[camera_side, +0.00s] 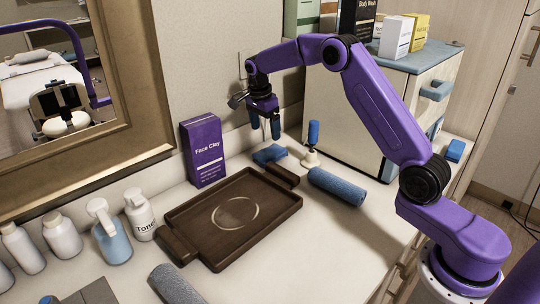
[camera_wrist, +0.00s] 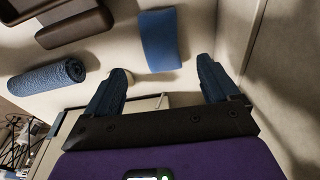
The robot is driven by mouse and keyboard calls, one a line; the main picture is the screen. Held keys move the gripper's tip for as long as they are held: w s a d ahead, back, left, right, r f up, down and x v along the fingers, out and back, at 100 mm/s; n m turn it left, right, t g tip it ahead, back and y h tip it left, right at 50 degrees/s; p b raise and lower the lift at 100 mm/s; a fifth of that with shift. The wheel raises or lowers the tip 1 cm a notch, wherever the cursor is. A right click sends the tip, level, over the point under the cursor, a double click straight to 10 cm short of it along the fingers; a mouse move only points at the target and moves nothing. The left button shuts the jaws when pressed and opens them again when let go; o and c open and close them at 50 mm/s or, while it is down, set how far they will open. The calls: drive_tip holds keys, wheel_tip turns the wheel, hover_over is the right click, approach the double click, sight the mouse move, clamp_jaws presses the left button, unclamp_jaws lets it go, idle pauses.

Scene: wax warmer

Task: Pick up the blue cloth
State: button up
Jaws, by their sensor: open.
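The blue cloth (camera_side: 269,155) is a small folded piece lying on the white counter, between the purple box and a blue-handled item. In the wrist view it is a flat blue rectangle (camera_wrist: 163,40) above the gap between my fingers. My gripper (camera_side: 264,127) is open and empty, pointing down above the counter close to the cloth and apart from it. In the wrist view, my gripper's two blue fingers (camera_wrist: 165,74) stand wide apart, with nothing between them touching either one.
A dark wooden tray (camera_side: 186,214) lies in front, its handle near the cloth. The purple Face Clay box (camera_side: 203,150) stands left. A wall is behind.

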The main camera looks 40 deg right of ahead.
hover_over(270, 149)
drive_tip(key=a, duration=0.2)
drive_tip(key=f, duration=0.4)
drive_tip(key=shift+s+d+f, duration=0.1)
drive_tip(key=shift+s+f, duration=0.1)
drive_tip(key=shift+f, duration=0.1)
drive_tip(key=shift+w+d+f, duration=0.1)
drive_tip(key=shift+d+f, duration=0.15)
drive_tip(key=shift+f, duration=0.6)
drive_tip(key=shift+s+d+f, duration=0.1)
drive_tip(key=shift+d+f, duration=0.2)
drive_tip(key=shift+f, duration=0.6)
drive_tip(key=shift+w+d+f, duration=0.1)
drive_tip(key=shift+d+f, duration=0.15)
drive_tip(key=shift+f, duration=0.6)
drive_tip(key=c, duration=1.1)
drive_tip(key=shift+r, duration=0.15)
drive_tip(key=shift+c, duration=0.2)
drive_tip(key=shift+r, duration=0.55)
wheel_tip(270, 149, up, 2)
drive_tip(key=shift+r, duration=0.15)
drive_tip(key=s+a+r, duration=0.2)
drive_tip(key=s+r, duration=0.7)
drive_tip(key=s, duration=0.5)
drive_tip(key=shift+r, duration=0.2)
